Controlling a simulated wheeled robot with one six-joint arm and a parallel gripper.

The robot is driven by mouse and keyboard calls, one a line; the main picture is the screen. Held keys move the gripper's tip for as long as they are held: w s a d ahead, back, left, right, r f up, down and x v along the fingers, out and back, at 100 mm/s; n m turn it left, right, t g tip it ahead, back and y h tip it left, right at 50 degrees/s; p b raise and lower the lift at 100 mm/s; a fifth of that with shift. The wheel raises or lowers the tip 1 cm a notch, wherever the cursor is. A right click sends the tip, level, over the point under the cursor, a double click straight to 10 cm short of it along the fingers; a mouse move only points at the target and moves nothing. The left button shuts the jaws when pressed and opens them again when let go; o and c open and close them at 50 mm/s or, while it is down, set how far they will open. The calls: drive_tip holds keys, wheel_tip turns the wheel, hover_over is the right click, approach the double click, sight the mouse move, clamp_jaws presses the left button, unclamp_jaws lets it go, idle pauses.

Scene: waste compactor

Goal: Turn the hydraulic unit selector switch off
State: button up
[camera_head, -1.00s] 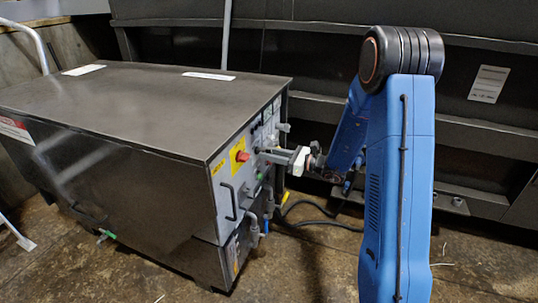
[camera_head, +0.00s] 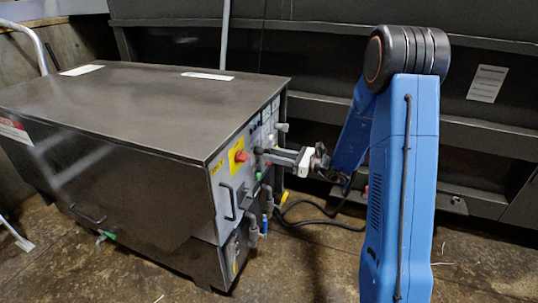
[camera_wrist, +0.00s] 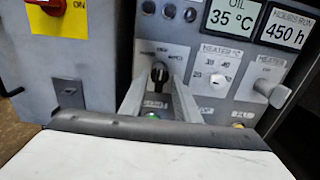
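The hydraulic unit selector switch (camera_wrist: 158,73) is a black knob on a silver plate, upright or nearly so, in the middle of the wrist view. My gripper (camera_wrist: 160,88) faces the panel, with one grey finger on each side of the knob. The fingers are apart, and I cannot tell whether either touches the knob. In the head view my gripper (camera_head: 268,155) is at the panel on the right end of the hydraulic unit (camera_head: 130,150). The fingers hide the switch there.
A red rotary switch on a yellow plate (camera_head: 238,156) is left of my gripper. The wrist view shows a white heater dial (camera_wrist: 218,82), an oil display (camera_wrist: 235,18), an hours display (camera_wrist: 285,30) and a protruding grey fitting (camera_wrist: 270,92). A handle (camera_head: 228,202) and pipes are below.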

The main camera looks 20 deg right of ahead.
drive_tip(key=v, duration=1.5)
drive_tip(key=shift+s+d, duration=0.1)
drive_tip(key=shift+d, duration=0.05)
drive_tip(key=s+a+r+n+g+h, duration=0.2)
drive_tip(key=s+a+n+g, duration=0.4)
drive_tip(key=s, duration=0.3)
drive_tip(key=s+a+r+n+g+h, duration=0.2)
drive_tip(key=s+a+r+n+g, duration=0.15)
drive_tip(key=s+a+n, duration=0.45)
drive_tip(key=s+d+r+n+t+h, duration=0.1)
drive_tip(key=s+d+n+t+h, duration=0.1)
drive_tip(key=s+n+h, duration=0.3)
drive_tip(key=s+d+r+n+t+h, duration=0.1)
drive_tip(key=s+d+n+h, duration=0.4)
drive_tip(key=s, duration=0.6)
drive_tip(key=shift+r+n+t+h, duration=0.35)
drive_tip(key=shift+r+n, duration=0.25)
drive_tip(key=shift+r, duration=0.15)
